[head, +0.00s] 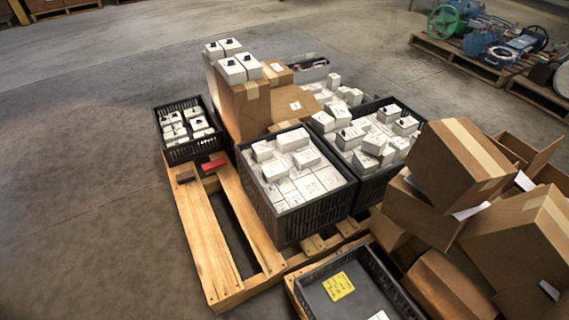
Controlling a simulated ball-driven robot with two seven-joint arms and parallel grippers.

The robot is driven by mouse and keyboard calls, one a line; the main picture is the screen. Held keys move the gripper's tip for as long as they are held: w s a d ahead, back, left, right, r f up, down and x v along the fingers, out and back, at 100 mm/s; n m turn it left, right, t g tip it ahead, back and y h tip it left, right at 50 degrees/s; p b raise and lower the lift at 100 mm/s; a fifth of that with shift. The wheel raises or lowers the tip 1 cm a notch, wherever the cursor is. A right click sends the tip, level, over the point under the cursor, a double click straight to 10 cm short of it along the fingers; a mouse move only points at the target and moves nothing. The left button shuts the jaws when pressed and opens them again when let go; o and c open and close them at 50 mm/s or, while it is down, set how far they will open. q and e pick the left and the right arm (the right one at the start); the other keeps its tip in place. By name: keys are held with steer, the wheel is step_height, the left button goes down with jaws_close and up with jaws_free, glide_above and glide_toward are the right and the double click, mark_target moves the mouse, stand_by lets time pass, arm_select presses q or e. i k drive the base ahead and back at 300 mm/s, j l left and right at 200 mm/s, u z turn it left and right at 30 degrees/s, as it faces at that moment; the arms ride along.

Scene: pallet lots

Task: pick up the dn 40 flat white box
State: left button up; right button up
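Many small white boxes lie in black crates on a wooden pallet (204,243). The front crate (290,225) holds several flat white boxes (307,187) and some taller ones piled on top. The crate to its right (368,187) holds white boxes (351,137) with dark marks. A smaller crate (191,154) at the left holds more white boxes (174,133). Labels are too small to read, so I cannot tell which box is dn 40. Neither of my grippers is in view.
A tall brown carton (242,112) with several white boxes (232,71) on top stands behind the crates. Brown cartons (460,160) pile up at right. A grey tray (345,290) with a yellow label lies in front. Concrete floor (80,200) is clear at left.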

mark_target(305, 159)
steer(key=z, duration=0.55)
steer(key=i+j+z, duration=0.2)
steer(key=z, duration=0.25)
steer(key=i+j+z, duration=0.1)
steer(key=j+z, duration=0.3)
steer(key=i+j+z, duration=0.1)
steer(key=j+z, duration=0.35)
steer(key=j, duration=0.4)
steer(key=i, duration=0.05)
